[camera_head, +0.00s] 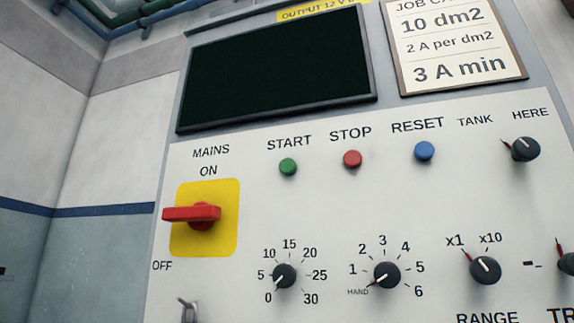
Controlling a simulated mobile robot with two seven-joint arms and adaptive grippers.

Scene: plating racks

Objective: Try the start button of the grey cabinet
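The grey cabinet's front panel (330,215) fills most of the head view, slightly tilted. The green START button (288,167) sits under its label in the upper part of the panel and looks unlit. The red STOP button (352,159) and the blue RESET button (424,151) are to its right. Left of and below START, the red mains switch (192,214) sits on a yellow plate (230,190). Its handle lies nearly level, pointing left, with ON above the plate and OFF at lower left. The display screen (278,70) is dark. Neither gripper is in view.
A job card (455,42) reads 10 dm2, 2 A per dm2, 3 A min. Below are a 0–30 dial (284,276) near 0, a dial (387,275) at HAND and a range knob (485,270) at x1. A TANK/HERE knob (525,149) points toward TANK. Nothing covers the buttons.

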